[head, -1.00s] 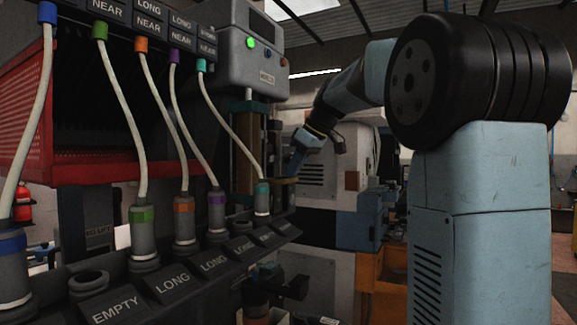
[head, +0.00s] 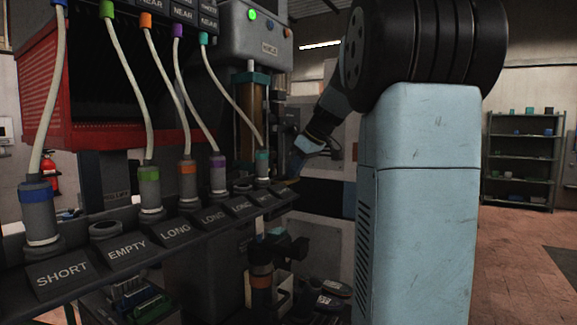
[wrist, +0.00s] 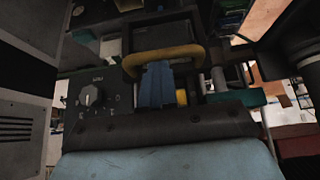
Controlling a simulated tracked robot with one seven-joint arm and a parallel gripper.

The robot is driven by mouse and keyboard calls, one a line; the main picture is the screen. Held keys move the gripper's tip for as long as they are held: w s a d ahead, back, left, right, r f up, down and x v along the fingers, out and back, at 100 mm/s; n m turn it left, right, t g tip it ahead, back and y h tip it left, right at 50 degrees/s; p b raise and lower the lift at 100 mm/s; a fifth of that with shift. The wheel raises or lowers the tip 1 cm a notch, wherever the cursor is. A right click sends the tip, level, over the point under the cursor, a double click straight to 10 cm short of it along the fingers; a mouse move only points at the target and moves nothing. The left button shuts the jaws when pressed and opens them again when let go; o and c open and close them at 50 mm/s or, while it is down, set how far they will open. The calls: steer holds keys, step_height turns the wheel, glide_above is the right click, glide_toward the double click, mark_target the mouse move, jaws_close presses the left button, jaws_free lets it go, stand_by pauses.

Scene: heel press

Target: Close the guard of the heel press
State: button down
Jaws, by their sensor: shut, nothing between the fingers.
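The heel press (head: 238,40) is the grey machine with a lit green lamp at the top centre of the head view. A yellow bar handle (wrist: 190,51), apparently the guard's, crosses the upper middle of the wrist view. The guard panel itself is not clearly distinguishable. My gripper (wrist: 157,68) has blue fingers, shut with nothing between them, overlapping the handle in the picture; I cannot tell whether they touch it. In the head view my gripper (head: 293,166) is small and partly hidden, beside the press's right side.
A panel with a dial (wrist: 91,96) lies left of the fingers in the wrist view. A sloped rack with labels (head: 128,249) and several hoses stands at the front left. A red mesh cabinet (head: 42,95) is at the left. Open floor (head: 515,250) and a shelf (head: 522,160) are at the right.

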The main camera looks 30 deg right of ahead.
steer(key=shift+f, duration=0.5)
steer(key=shift+a, duration=0.1)
steer(key=r, duration=0.5)
steer(key=shift+w+a, duration=0.15)
steer(key=shift+w, duration=0.2)
steer(key=v, duration=0.9)
steer(key=shift+d+r, duration=0.2)
steer(key=shift+r, duration=0.15)
steer(key=shift+s+d, duration=0.1)
steer(key=shift+s, duration=0.15)
